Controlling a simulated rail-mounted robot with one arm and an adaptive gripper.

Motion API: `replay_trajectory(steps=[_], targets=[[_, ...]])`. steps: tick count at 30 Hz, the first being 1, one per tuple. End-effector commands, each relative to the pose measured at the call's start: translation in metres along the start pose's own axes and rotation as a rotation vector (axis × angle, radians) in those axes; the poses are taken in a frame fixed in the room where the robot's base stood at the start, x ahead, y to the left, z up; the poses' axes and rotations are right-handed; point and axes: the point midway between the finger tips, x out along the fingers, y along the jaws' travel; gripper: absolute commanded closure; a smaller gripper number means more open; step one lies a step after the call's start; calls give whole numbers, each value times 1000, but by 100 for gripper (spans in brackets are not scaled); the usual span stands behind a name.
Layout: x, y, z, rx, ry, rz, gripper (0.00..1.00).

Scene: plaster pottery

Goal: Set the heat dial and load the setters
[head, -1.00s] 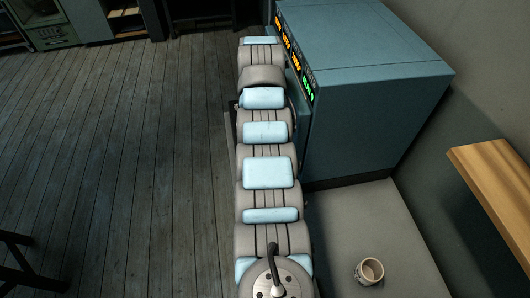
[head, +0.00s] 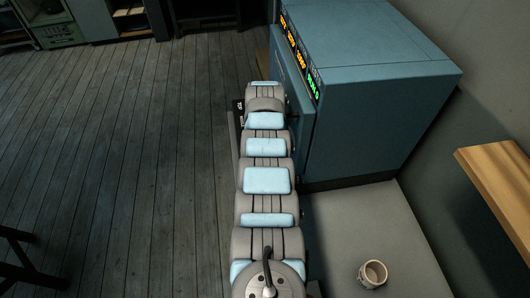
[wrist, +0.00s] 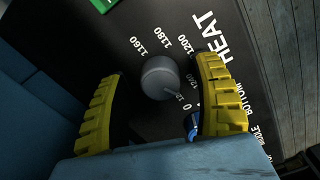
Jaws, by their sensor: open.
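A round dark grey heat dial (wrist: 160,77) sits on a black panel (wrist: 125,20) in the wrist view. Printed numbers from 1160 upward curve around it, beside the word HEAT. A pale pointer line on the dial runs to the lower right, toward partly hidden numbers. My gripper (wrist: 158,70) is open, its yellow fingers on either side of the dial; I cannot tell if they touch it. The blue-grey kiln cabinet (head: 385,110) stands at the upper right of the head view with lit orange and green readouts. No setters are identifiable.
A small pale cup (head: 373,274) stands on the grey surface (head: 345,225) right of my arm. A wooden shelf (head: 495,175) juts in at the right. The plank floor (head: 120,150) on the left is mostly open. A green item (wrist: 104,5) shows at the wrist view's top.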

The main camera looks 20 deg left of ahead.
Motion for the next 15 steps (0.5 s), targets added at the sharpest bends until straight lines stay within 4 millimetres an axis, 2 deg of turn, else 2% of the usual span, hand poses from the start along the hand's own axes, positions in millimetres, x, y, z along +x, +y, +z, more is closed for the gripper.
replay_trajectory(steps=[8, 9, 15], targets=[[1, 0, 0, 0, 2, -1, 34], [1, 0, 0, 0, 2, -1, 37], [0, 0, -1, 1, 2, -1, 94]])
